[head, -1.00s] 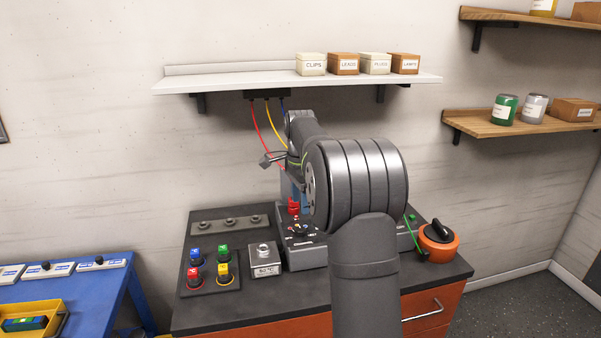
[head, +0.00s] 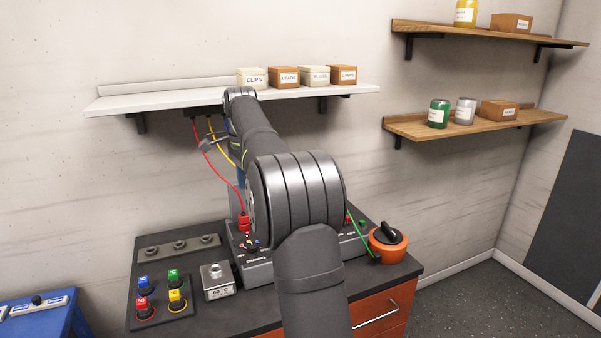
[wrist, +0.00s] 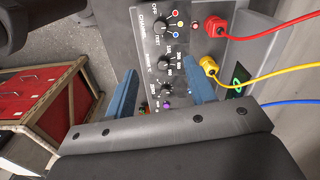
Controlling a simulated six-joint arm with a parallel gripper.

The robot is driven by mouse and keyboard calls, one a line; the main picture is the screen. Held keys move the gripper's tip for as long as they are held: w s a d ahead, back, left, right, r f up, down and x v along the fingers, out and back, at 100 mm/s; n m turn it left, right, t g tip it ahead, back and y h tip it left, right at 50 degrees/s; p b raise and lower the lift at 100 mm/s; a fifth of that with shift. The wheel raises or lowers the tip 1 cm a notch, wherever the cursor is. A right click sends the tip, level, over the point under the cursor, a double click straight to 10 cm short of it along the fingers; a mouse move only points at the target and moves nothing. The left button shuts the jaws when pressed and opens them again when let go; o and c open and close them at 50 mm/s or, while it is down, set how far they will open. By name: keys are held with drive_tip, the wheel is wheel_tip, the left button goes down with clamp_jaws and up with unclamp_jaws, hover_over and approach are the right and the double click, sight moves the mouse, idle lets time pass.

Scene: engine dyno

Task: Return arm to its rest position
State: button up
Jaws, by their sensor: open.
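My gripper shows in the wrist view (wrist: 160,95) as two blue fingers standing apart, with nothing held between them. Beyond the fingers is the grey instrument box (wrist: 170,40) with black knobs and small coloured sockets. The gripper's fingertips are mostly hidden there behind the arm. The instrument box (head: 258,272) stands on the bench below, partly covered by my arm. A red plug (head: 243,222) sits at it; red and yellow plugs (wrist: 209,65) show in the wrist view.
Red and yellow cables (head: 222,165) hang close to my wrist. The white shelf (head: 200,98) carries several labelled boxes. Coloured knobs (head: 160,296), a metal block (head: 215,281) and an orange round object with a black handle (head: 388,245) are on the bench (head: 200,318).

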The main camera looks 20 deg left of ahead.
sight(252, 245)
drive_tip(key=shift+f, duration=0.1)
wheel_tip(252, 245, down, 17)
drive_tip(key=shift+f, duration=0.15)
idle(0.5)
